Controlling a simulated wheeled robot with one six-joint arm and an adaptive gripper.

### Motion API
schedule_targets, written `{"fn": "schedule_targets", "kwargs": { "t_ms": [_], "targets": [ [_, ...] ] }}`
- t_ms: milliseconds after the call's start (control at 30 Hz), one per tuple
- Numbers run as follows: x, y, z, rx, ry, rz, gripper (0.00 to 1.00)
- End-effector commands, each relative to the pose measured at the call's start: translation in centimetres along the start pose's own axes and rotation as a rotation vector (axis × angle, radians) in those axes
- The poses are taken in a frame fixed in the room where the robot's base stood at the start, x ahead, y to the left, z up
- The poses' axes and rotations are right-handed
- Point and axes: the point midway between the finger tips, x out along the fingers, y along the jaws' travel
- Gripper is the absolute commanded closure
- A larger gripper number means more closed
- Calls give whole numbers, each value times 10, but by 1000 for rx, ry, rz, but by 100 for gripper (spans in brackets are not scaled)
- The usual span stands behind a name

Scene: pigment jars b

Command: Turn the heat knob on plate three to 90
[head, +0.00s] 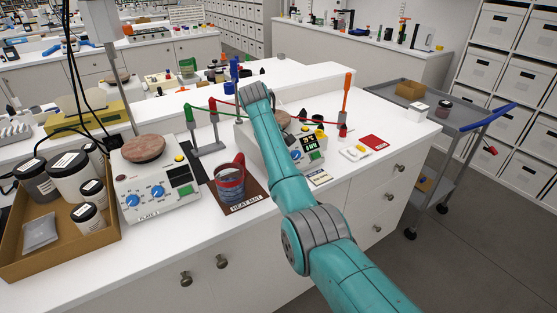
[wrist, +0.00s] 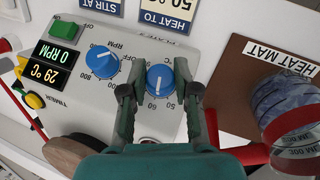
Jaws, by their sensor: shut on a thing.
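The heating plate (wrist: 85,105) appears upside down in the wrist view, with two blue knobs on its pale front panel. My gripper (wrist: 160,92) has its two fingers shut on the sides of the heat knob (wrist: 160,79), the right one in this view. A white pointer line shows on that knob, running roughly up and down the picture, near scale marks 50 and 60. The stir knob (wrist: 102,62) stands free beside it. Two small lit displays (wrist: 50,65) show RPM and °C. In the head view my arm covers much of this plate (head: 310,130) and the knobs.
A beaker (head: 230,183) stands on the brown heat mat (head: 240,205), close to my gripper. Another plate (head: 160,195) and a tray of jars (head: 65,253) stand left. A grey cart (head: 440,102) stands right.

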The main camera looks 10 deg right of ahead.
Motion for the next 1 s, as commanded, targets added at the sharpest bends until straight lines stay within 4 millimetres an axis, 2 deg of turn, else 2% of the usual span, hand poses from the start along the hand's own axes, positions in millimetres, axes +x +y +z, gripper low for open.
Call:
{"fn": "schedule_targets", "kwargs": {
  "t_ms": [600, 1000],
  "targets": [
    [2, 4, 2, 339, -3, -459, 100],
    [3, 4, 2, 471, -2, -636, 100]
  ]
}}
